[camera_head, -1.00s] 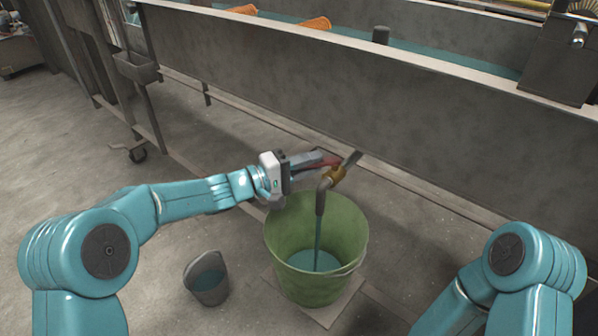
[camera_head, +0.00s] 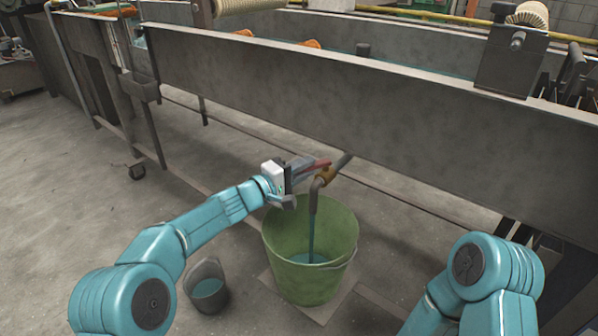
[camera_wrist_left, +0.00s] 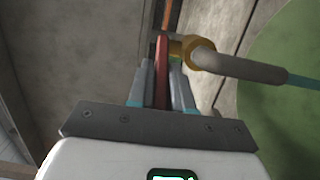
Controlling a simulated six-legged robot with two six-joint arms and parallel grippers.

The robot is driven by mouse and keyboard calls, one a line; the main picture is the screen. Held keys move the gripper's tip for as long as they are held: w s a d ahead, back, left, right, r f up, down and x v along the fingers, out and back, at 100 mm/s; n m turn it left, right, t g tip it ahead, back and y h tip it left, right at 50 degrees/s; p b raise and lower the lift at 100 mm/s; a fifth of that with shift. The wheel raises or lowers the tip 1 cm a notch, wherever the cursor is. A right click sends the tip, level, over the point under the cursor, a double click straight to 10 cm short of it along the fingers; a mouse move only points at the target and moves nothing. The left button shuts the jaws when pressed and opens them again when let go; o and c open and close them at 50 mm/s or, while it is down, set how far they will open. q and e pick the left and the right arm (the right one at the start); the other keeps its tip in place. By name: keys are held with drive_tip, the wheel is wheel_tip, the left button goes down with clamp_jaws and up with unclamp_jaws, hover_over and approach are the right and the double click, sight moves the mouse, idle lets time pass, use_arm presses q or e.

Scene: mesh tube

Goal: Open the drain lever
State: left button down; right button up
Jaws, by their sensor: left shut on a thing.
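The red drain lever (camera_head: 322,164) sits on a brass valve (camera_head: 326,175) at the trough's drain pipe. My left gripper (camera_head: 308,166) is shut on the lever. In the left wrist view the red lever (camera_wrist_left: 162,75) stands between the two fingers of my left gripper (camera_wrist_left: 162,88), beside the brass valve (camera_wrist_left: 184,50). A grey spout (camera_head: 314,195) bends down from the valve, and blue-green liquid runs from it into the green bucket (camera_head: 285,250). Of my right arm only upper links show; its gripper is out of view.
The long grey metal trough (camera_head: 380,110) runs across behind the valve. A small grey bucket (camera_head: 207,290) with liquid stands on the floor left of the green bucket. The floor farther left is clear up to the trough legs.

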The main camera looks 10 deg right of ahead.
use_arm(q)
drive_tip(key=shift+w+a+r, duration=0.1)
drive_tip(key=shift+a, duration=0.05)
drive_tip(key=c, duration=1.1)
unclamp_jaws()
use_arm(e)
drive_tip(key=shift+w, duration=0.1)
use_arm(q)
drive_tip(key=shift+s+a, duration=0.25)
drive_tip(key=shift+a, duration=0.1)
drive_tip(key=p+v, duration=0.2)
drive_tip(key=v, duration=1.3)
drive_tip(key=shift+s+a, duration=0.1)
drive_tip(key=shift+s, duration=0.05)
use_arm(e)
drive_tip(key=shift+s+a+r, duration=0.15)
drive_tip(key=shift+s+r, duration=0.6)
drive_tip(key=shift+r, duration=0.25)
